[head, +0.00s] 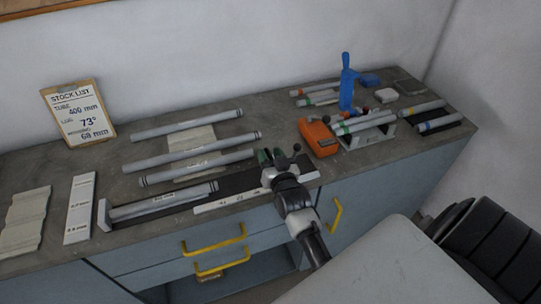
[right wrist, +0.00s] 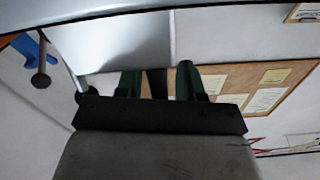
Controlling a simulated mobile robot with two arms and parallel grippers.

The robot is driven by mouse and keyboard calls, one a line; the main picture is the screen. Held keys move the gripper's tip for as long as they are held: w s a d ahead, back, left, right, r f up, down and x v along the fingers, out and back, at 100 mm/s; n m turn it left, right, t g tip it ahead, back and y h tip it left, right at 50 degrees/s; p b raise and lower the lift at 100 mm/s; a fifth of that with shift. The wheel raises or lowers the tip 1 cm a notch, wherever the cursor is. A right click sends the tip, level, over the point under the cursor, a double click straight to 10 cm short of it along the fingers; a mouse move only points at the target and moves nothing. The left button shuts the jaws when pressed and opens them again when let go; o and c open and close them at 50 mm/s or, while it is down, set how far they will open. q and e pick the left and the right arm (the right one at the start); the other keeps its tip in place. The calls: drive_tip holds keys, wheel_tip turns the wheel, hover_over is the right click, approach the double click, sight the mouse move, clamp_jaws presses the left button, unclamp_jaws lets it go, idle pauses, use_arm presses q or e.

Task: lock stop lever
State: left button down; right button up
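The jig (head: 240,183) is a long dark rail with a white scale strip along the front of the bench. A grey tube (head: 162,201) lies at its left end. A pale stop block sits at the rail's right end, partly hidden by my right gripper (head: 270,157). A dark lever with a round knob (head: 296,148) stands beside the gripper; a dark knob on a stem (right wrist: 40,80) also shows in the right wrist view. My right gripper's green fingers (right wrist: 158,84) are apart, with a dark bar visible between them. My left gripper is out of view.
Loose tubes (head: 195,153) lie behind the jig. An orange device (head: 318,138), a blue upright tool (head: 347,85) and a tube rack (head: 368,137) stand to the right. A stock list card (head: 79,113) leans at the back left. Yellow drawer handles (head: 214,240) project in front.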

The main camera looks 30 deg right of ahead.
drive_tip(key=shift+s, duration=0.1)
drive_tip(key=shift+s+a+f, duration=0.1)
drive_tip(key=shift+s, duration=0.2)
drive_tip(key=b+v, duration=0.2)
drive_tip(key=v, duration=0.8)
drive_tip(key=shift+b, duration=0.3)
